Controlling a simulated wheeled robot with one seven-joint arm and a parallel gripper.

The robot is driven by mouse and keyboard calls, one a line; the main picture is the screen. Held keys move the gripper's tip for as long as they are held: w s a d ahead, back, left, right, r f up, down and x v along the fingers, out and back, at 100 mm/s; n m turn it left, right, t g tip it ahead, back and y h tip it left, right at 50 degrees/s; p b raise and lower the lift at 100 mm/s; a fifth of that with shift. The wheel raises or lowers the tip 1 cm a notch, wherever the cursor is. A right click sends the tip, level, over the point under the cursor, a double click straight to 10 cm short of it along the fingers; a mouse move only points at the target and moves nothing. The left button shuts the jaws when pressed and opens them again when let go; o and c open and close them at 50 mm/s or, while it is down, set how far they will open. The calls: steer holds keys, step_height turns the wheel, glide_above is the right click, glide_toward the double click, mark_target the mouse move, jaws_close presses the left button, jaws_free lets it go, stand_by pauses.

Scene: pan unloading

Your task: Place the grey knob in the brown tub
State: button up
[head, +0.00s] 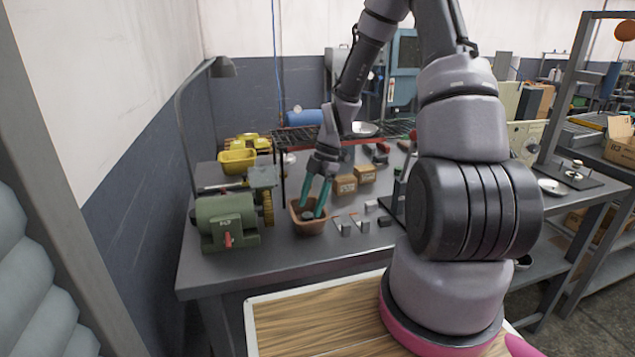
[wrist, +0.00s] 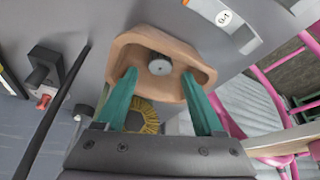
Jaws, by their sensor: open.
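The brown tub (head: 307,229) stands on the grey workbench, to the right of a green machine; it also shows in the wrist view (wrist: 196,53). The grey knob (wrist: 160,67) is inside the tub, with its round pale face showing in the wrist view. In the head view it is a small grey patch (head: 308,215) between the fingers. My gripper (head: 311,211) points down at the tub, its two teal fingers spread with their tips at or just inside the rim. In the wrist view my gripper (wrist: 159,75) shows a clear gap between the fingers and the knob.
The green machine (head: 225,220) stands close left of the tub. Cardboard boxes (head: 346,184) are behind and to the right. Small metal blocks (head: 347,228) lie right of the tub. A yellow bin (head: 238,161) is at the back left. The bench front is clear.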

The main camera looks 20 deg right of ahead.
steer(key=d+r+m+t+h, duration=0.1)
steer(key=d+r+m, duration=0.15)
steer(key=r, duration=0.55)
steer(key=d+r+m, duration=0.2)
steer(key=r+m, duration=0.1)
steer(key=r, duration=0.5)
steer(key=s+r+m+t+h, duration=0.1)
steer(key=s+r+m+t, duration=0.6)
steer(key=s+r+m, duration=0.9)
step_height(320, 180, up, 3)
steer(key=m, duration=0.5)
steer(key=shift+s+d+r+t, duration=0.2)
steer(key=shift+s+t, duration=0.1)
steer(key=shift+t, duration=0.1)
